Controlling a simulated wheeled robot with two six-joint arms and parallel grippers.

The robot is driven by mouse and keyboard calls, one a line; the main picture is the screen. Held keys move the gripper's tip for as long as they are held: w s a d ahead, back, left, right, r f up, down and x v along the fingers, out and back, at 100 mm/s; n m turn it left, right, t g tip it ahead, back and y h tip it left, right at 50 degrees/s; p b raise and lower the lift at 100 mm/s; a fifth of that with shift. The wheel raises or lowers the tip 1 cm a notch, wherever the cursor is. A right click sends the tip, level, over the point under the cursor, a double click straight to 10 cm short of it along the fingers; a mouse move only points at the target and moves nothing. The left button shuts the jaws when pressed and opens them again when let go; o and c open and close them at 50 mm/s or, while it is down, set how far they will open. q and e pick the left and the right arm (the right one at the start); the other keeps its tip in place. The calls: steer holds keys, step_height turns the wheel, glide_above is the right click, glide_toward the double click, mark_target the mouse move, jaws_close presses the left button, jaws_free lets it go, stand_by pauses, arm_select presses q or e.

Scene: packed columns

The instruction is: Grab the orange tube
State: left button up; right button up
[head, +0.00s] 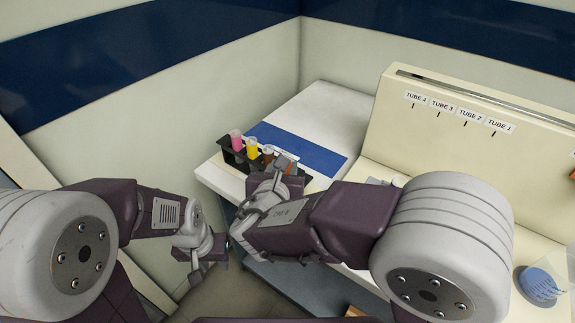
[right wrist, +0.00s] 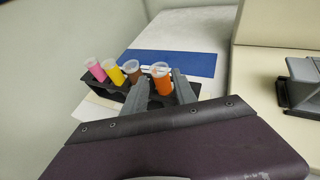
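The orange tube (right wrist: 161,82) stands upright in the black rack (right wrist: 119,91), at the right of the row in the right wrist view. My right gripper (right wrist: 161,92) is open, with one finger on each side of the orange tube. A gap shows at the left finger; whether the right finger touches the tube I cannot tell. In the head view the right gripper (head: 283,164) covers most of the orange tube. My left gripper (head: 208,265) is open and empty, low in front of the table.
Pink (head: 236,140), yellow (head: 252,148) and brown (head: 268,153) tubes stand in the same rack, left of the orange one. A blue mat (head: 312,152) lies behind on the white table. A cream panel (head: 460,80) with tube labels rises at the right.

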mark_target(288, 157)
steer(key=b+x, duration=0.2)
steer(key=x, duration=0.6)
steer(key=shift+w+f, duration=0.3)
steer(key=shift+f, duration=0.05)
steer(key=shift+s+r, duration=0.1)
steer(key=shift+c, duration=0.5)
jaws_close()
step_height(288, 157, up, 10)
steer(key=p, duration=0.4)
steer(key=shift+p, duration=0.35)
